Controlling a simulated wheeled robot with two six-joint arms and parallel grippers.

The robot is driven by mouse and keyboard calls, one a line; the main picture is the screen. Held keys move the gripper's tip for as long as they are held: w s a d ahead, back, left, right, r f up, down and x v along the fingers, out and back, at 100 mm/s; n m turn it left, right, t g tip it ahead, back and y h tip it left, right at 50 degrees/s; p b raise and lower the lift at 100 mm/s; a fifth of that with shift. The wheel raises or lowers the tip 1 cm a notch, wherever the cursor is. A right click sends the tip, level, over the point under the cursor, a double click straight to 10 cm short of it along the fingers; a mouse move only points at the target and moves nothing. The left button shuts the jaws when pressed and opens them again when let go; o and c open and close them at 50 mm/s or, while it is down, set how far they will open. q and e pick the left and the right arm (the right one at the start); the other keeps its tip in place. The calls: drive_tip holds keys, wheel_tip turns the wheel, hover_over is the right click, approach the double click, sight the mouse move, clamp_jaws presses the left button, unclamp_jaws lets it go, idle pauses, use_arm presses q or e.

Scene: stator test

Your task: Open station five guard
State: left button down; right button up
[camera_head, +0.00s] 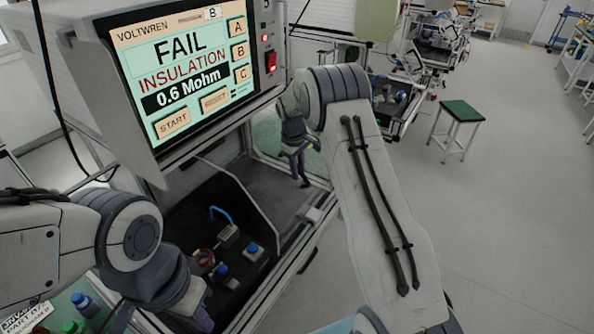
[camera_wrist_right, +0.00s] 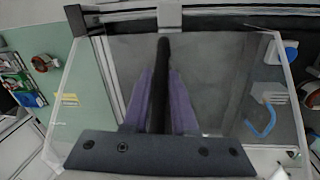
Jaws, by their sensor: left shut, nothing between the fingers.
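A tester stands at the left in the head view, with a lit screen (camera_head: 185,70) reading FAIL INSULATION 0.6 Mohm. Below it is an open-looking bay (camera_head: 240,182). In the right wrist view a clear panel (camera_wrist_right: 222,75), seemingly the guard, lies in front of the camera. A dark upright bar (camera_wrist_right: 161,60) runs between the purple fingers of my right gripper (camera_wrist_right: 161,85); whether they press on it is unclear. My right gripper (camera_head: 303,172) also shows at the bay's right side in the head view. My left gripper (camera_head: 200,316) is shut and empty at the lower left, partly hidden by its wrist.
Inside the bay are a blue cable (camera_head: 220,213), a copper-coloured ring (camera_head: 203,256) and blue-topped parts (camera_head: 253,251). A red switch (camera_head: 271,62) is right of the screen. A green stool (camera_head: 461,112) stands on open floor at the right. Other benches stand behind.

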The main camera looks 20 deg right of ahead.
drive_tip(key=shift+o, duration=0.8)
wheel_tip(320, 180, up, 10)
drive_tip(key=a+b, duration=0.1)
drive_tip(key=b, duration=0.2)
drive_tip(key=shift+s+r, duration=0.25)
drive_tip(key=shift+s, duration=0.1)
drive_tip(key=shift+a, duration=0.15)
